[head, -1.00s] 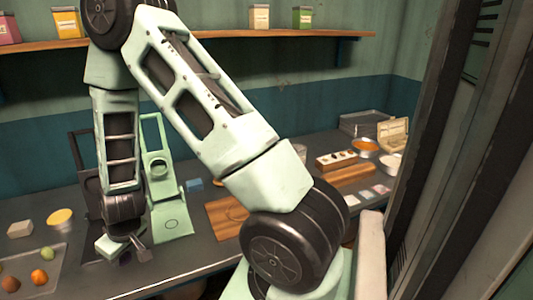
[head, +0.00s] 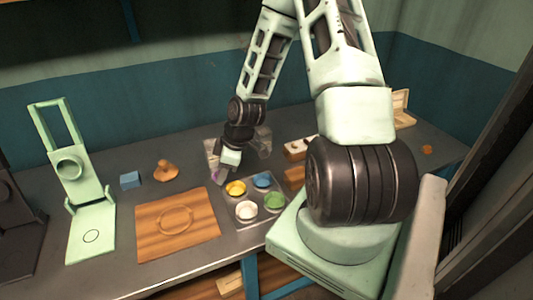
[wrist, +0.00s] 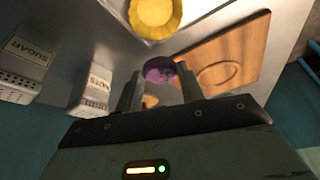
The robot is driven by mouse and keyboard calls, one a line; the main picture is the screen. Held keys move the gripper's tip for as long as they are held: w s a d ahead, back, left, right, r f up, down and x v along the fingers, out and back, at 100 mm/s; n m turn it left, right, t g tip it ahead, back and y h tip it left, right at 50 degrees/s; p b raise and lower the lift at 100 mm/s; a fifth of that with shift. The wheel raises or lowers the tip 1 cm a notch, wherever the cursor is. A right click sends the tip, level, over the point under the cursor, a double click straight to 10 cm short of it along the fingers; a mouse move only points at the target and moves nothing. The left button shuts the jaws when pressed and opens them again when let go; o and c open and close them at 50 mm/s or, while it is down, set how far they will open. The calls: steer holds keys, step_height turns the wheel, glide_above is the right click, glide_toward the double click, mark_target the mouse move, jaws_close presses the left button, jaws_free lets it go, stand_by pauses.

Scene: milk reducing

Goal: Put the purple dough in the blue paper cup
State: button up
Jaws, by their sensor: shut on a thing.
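The purple dough (wrist: 158,70) sits between the two fingers of my gripper (wrist: 160,86) in the wrist view. In the head view my gripper (head: 219,174) is shut on it, and a bit of purple (head: 216,176) shows below the jaws. The blue paper cup (head: 262,180) is at the back right of a grey tray (head: 222,213), to the right of my gripper. The yellow cup (head: 235,188) is at the tray's back left, nearer to my gripper, and also shows at the top of the wrist view (wrist: 155,14).
A white cup (head: 246,210) and a green cup (head: 273,202) fill the tray's front. A wooden board (head: 150,232) lies left of it. A green press (head: 92,225), a blue block (head: 130,180) and a brown object (head: 165,171) stand further left. Sugar (wrist: 25,55) and nuts (wrist: 97,88) containers show in the wrist view.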

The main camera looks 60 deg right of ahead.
steer(key=s+d+r+n+g+y, duration=0.1)
steer(key=s+d+r+n+g, duration=0.15)
steer(key=s+d+n, duration=0.45)
steer(key=m+b, duration=0.1)
steer(key=b, duration=0.4)
glide_above(260, 184)
steer(key=d, duration=0.2)
steer(key=shift+t, duration=0.45)
steer(key=f, duration=0.4)
steer(key=shift+s+f, duration=0.25)
steer(key=shift+s, duration=0.15)
steer(key=shift+f, duration=0.55)
steer(key=shift+m+p, duration=0.3)
steer(key=shift+p, duration=0.25)
steer(key=o, duration=1)
steer(key=p+v, duration=0.2)
steer(key=v, duration=1.5)
steer(key=shift+d+r, duration=0.1)
steer(key=shift+d, duration=0.15)
